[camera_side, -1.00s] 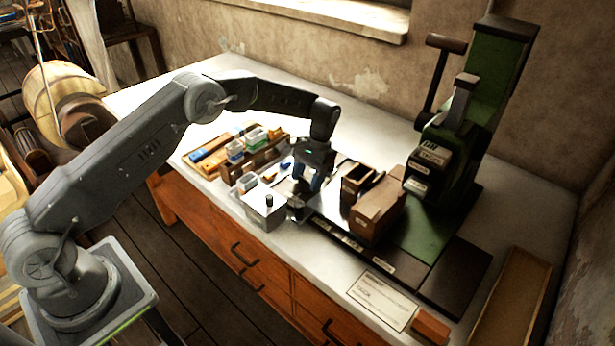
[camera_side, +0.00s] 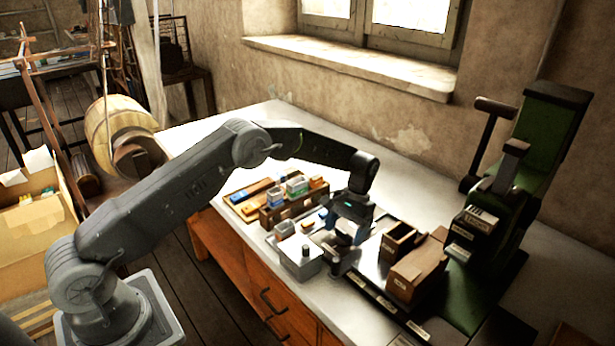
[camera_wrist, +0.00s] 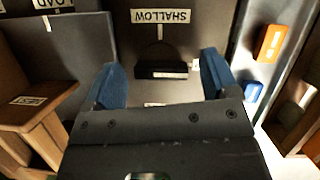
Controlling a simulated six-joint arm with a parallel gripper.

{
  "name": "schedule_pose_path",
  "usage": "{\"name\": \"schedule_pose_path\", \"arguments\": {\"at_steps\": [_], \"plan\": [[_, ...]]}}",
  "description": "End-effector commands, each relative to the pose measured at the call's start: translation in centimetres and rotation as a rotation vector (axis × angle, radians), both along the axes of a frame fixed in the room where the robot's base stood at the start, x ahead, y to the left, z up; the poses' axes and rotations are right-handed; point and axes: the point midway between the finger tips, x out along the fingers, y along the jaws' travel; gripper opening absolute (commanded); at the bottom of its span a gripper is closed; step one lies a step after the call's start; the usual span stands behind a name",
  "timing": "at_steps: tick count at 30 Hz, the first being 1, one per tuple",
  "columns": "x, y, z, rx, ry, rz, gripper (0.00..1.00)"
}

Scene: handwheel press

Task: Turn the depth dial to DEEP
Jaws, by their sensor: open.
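In the wrist view the depth dial's dark knob (camera_wrist: 160,69) lies below an upside-down SHALLOW label (camera_wrist: 160,17) with a pale line under it. My gripper (camera_wrist: 158,64) is open, with one blue finger to the left and one to the right of the knob. I cannot tell whether either finger touches it. A small pale label (camera_wrist: 194,64) sits by the right finger, its text unreadable. No DEEP label can be read. In the side view my gripper (camera_side: 347,232) points down over the dark dial area (camera_side: 338,262), mostly hiding it.
A white box (camera_side: 301,258) with a dark knob stands close left of my gripper. Wooden boxes (camera_side: 417,272) stand close right, before the green press (camera_side: 545,140). A rack of small containers (camera_side: 290,200) lies behind.

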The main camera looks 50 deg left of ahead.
Motion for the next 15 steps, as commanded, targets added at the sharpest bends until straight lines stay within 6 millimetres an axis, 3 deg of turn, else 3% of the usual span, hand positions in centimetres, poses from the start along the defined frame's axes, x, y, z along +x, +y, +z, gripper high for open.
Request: {"name": "schedule_pose_path", "arguments": {"at_steps": [15], "plan": [[-0.39, 0.27, 0.13, -0.001, 0.0, 0.889, 0.81]]}}
